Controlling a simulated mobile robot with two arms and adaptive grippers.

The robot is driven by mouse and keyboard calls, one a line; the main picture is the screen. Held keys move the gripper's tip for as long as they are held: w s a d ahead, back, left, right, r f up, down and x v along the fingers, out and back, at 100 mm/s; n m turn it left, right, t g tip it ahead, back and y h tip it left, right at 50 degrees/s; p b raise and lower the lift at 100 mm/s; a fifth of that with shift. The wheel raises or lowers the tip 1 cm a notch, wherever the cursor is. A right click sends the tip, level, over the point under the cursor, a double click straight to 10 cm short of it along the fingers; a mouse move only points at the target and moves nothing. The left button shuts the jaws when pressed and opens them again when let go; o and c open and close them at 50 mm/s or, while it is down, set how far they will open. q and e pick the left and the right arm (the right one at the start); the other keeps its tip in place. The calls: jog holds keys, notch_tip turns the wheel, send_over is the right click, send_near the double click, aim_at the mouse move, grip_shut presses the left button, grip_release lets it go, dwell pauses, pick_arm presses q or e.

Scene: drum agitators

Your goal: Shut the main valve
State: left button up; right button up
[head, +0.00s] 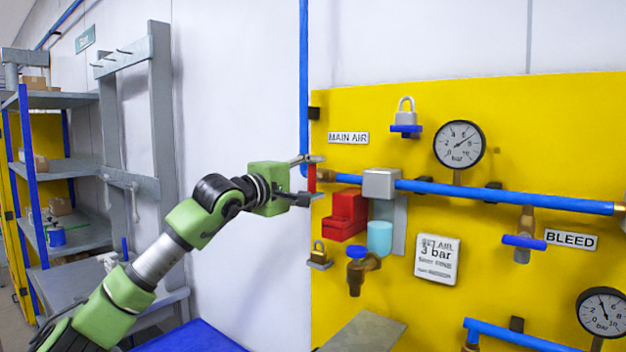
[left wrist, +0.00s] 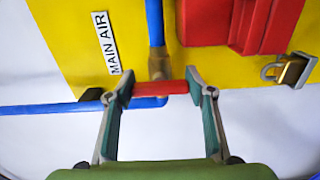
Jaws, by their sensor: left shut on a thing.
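The main valve shows as a brass body (head: 326,175) with a red handle (left wrist: 163,88), under the "MAIN AIR" label (head: 348,138). My left gripper (head: 311,178) is shut on the red handle, one finger at each end of it in the left wrist view. In the head view the handle stands upright, across the line of the horizontal blue pipe (head: 450,189) and roughly along the vertical blue pipe (head: 304,80). The gripper partly hides the valve in the head view. My right gripper is not in view.
Right of the valve on the yellow panel (head: 380,110) are a red block (head: 343,218), a grey box (head: 380,183) and a brass padlock (head: 319,257). A blue-handled bleed valve (head: 524,241) and gauges (head: 459,145) are farther right. Grey shelving (head: 75,165) stands left.

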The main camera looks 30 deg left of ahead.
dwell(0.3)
pick_arm(q)
jog(key=o, duration=1.1)
jog(key=shift+s+a, duration=0.2)
jog(key=shift+s, duration=2.8)
jog(key=shift+s+a, duration=0.2)
jog(key=shift+s, duration=2.8)
